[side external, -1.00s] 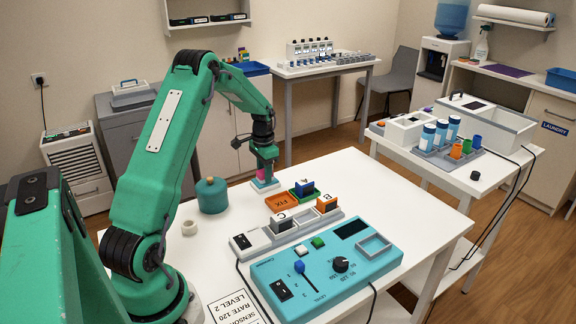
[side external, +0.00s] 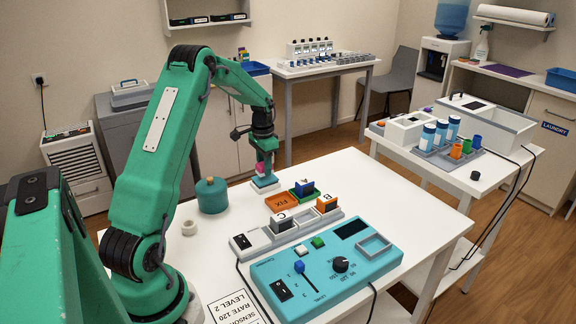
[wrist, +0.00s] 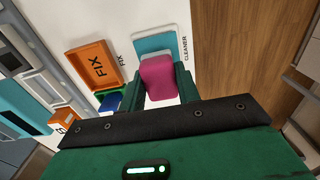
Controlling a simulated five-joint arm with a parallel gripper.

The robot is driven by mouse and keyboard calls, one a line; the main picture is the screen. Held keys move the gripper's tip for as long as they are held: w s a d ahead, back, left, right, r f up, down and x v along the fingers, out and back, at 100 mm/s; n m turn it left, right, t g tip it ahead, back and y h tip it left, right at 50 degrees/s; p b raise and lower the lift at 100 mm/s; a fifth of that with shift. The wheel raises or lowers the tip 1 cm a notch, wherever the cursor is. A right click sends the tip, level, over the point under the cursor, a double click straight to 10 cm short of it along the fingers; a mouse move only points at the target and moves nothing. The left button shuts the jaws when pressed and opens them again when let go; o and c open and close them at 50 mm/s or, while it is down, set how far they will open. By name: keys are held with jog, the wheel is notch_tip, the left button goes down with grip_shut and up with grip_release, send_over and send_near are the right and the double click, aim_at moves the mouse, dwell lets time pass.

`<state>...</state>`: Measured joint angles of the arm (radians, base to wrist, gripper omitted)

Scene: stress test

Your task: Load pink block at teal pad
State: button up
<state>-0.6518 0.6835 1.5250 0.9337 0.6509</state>
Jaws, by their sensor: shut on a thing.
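The pink block (wrist: 158,82) is between the two green fingers of my gripper (wrist: 160,72) in the wrist view. My gripper is shut on it. In the side external view the pink block (side external: 262,169) shows partly behind my gripper (side external: 263,165), a little above the teal pad (side external: 266,183). The teal pad (wrist: 162,39) also shows in the wrist view, beyond the block, beside the printed word CLEANER. A pale strip shows between block and pad. The block's far underside is hidden.
An orange FIX tray (side external: 281,203) and a blue block (side external: 305,186) on a green tray stand nearby. A grey rack (side external: 301,228) holds labelled blocks. A teal control box (side external: 325,265) is in front. A teal round pot (side external: 211,195) stands left. The table's right side is clear.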

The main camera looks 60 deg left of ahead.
jog(key=shift+r, duration=2.2)
jog(key=d+r, duration=0.3)
jog(key=d, duration=0.7)
jog(key=s+d+r, duration=0.1)
jog(key=d+r, duration=0.2)
jog(key=d, duration=0.8)
jog(key=d+r, duration=0.3)
jog(key=d, duration=0.8)
jog(key=shift+s+r, duration=0.25)
jog(key=shift+s, duration=0.05)
